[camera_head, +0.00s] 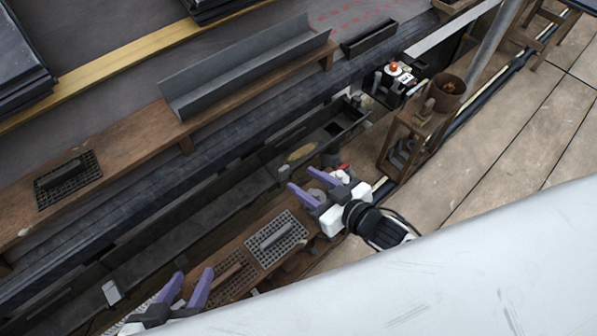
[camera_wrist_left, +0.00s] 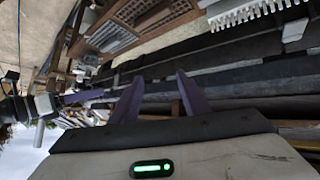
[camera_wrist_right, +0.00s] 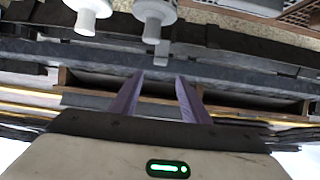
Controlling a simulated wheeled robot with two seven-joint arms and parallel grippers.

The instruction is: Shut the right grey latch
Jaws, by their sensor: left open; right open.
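A small grey piece (camera_head: 285,172), which looks like the right grey latch, sits on the dark gutter (camera_head: 225,200) just beyond my right gripper (camera_head: 302,179). A grey tab (camera_wrist_right: 162,50) shows ahead of the fingers in the right wrist view; I cannot tell how far shut it is. My right gripper is open and empty, with its purple fingers pointing at the gutter. Another grey latch-like piece (camera_head: 112,292) stands at the gutter's lower left, also visible in the left wrist view (camera_wrist_left: 294,30). My left gripper (camera_head: 194,276) is open and empty to the right of it.
A grey trough (camera_head: 245,70) lies on the upper plank. A dark grid mat (camera_head: 68,180) lies at left, and a lighter grid mat (camera_head: 276,240) between my grippers. A wooden stand (camera_head: 415,125) with a rusty pot (camera_head: 447,92) stands right. A pale surface covers the lower right.

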